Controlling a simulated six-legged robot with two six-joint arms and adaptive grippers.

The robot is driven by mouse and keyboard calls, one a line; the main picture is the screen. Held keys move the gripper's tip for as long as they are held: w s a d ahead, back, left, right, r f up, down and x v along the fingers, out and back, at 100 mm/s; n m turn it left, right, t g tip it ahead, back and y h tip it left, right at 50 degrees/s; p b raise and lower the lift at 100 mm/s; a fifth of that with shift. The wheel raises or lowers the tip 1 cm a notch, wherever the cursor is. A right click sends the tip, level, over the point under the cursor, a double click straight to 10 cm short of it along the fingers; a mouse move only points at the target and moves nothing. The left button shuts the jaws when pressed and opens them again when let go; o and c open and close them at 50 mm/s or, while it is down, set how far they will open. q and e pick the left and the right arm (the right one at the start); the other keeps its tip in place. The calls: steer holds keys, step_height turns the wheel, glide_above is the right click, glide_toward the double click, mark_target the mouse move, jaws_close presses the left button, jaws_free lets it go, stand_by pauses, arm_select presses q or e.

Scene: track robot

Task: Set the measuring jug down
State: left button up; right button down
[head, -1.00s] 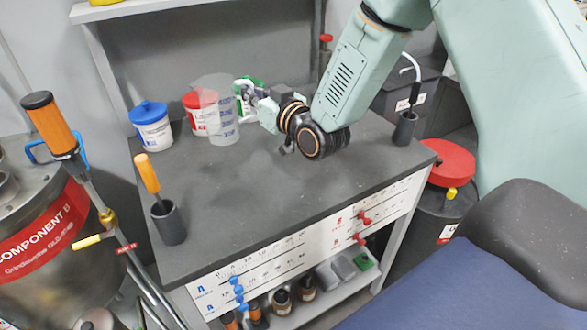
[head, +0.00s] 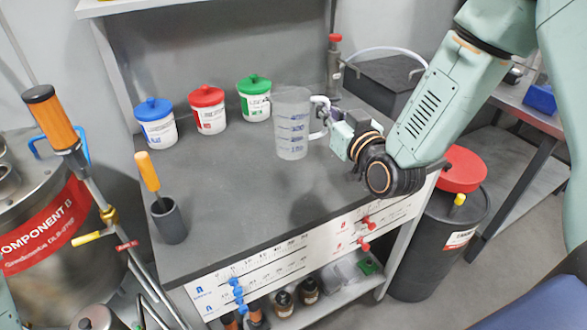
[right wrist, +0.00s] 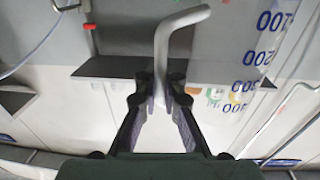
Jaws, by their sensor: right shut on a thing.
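The measuring jug (head: 292,125) is clear, with blue markings and a pale handle. In the head view it is upright over the right half of the grey bench top (head: 240,190). A soft shadow lies on the bench apart from its base, so it looks held above the surface. My right gripper (head: 326,121) is shut on the jug's handle. In the right wrist view the handle (right wrist: 163,60) stands between the fingers (right wrist: 160,100), and the jug's marked wall (right wrist: 262,60) shows at the right. My left gripper is not in view.
Blue (head: 155,122), red (head: 208,110) and green (head: 255,98) lidded tubs stand along the back of the bench. A dark holder with an orange-handled tool (head: 168,220) stands at the front left. The bench middle is clear. A black drum (head: 430,245) stands beyond the right edge.

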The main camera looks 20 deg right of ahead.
mark_target(326, 131)
steer(key=shift+s+r, duration=0.2)
steer(key=shift+s, duration=0.2)
steer(key=f, duration=0.2)
steer(key=f+b, duration=0.1)
steer(key=f, duration=0.3)
steer(key=shift+w+d+f, duration=0.2)
steer(key=shift+w, duration=0.15)
steer(key=f, duration=0.1)
steer(key=f+b, duration=0.1)
steer(key=f, duration=0.1)
steer(key=shift+s+d+f, duration=0.1)
steer(key=shift+s+f, duration=0.05)
steer(key=shift+s, duration=0.2)
steer(key=shift+w+f, duration=0.15)
steer(key=shift+w, duration=0.15)
steer(key=shift+s, duration=0.25)
steer(key=c, duration=2)
jaws_free()
steer(key=shift+f, duration=0.1)
steer(key=o, duration=0.5)
steer(key=shift+w+f, duration=0.15)
steer(key=shift+w, duration=0.05)
steer(key=shift+s, duration=0.1)
